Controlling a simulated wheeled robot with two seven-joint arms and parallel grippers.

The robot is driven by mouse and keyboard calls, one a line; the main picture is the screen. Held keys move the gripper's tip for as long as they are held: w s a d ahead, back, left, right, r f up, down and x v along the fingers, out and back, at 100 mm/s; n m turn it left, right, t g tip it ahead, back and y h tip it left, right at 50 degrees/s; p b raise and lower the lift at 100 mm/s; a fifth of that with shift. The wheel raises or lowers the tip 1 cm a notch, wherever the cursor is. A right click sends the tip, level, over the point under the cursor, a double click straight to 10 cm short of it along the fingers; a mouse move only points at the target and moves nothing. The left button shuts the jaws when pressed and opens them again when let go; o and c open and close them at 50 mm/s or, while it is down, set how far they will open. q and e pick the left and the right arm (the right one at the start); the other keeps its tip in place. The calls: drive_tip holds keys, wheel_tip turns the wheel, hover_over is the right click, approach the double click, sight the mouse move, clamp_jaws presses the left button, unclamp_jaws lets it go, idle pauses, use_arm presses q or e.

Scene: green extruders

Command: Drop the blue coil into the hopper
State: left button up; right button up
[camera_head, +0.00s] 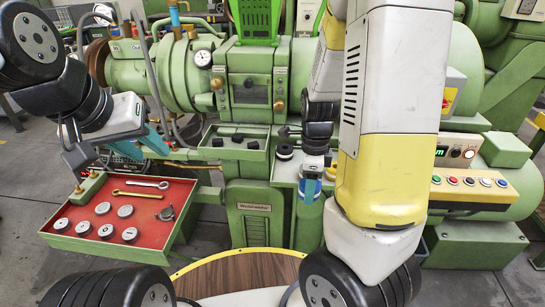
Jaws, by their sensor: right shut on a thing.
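The green hopper (255,18) stands on top of the green extruder at the top centre. My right gripper (310,188) points down over the small grey tray right of centre, well below the hopper. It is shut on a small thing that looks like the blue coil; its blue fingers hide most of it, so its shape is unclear. My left gripper (142,145) hangs at the left above the back of the red tray. Its blue fingers look apart and it appears empty.
The red tray (175,190) holds several metal discs and two wrenches. Dark rings (284,151) lie on the grey tray (287,170). A button panel (470,181) is at the right. A round wooden tabletop (240,272) is in front.

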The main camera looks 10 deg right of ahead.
hover_over(283, 174)
drive_tip(key=s, duration=0.1)
drive_tip(key=shift+d+f, duration=0.1)
drive_tip(key=shift+f, duration=0.6)
drive_tip(key=shift+w+a+f, duration=0.1)
drive_tip(key=shift+w+f, duration=0.15)
drive_tip(key=shift+f, duration=0.55)
drive_tip(key=shift+w+a+f, duration=0.1)
drive_tip(key=shift+w+f, duration=0.15)
drive_tip(key=shift+f, duration=0.55)
drive_tip(key=shift+f, duration=0.2)
drive_tip(key=o, duration=1.5)
drive_tip(key=shift+s, duration=0.1)
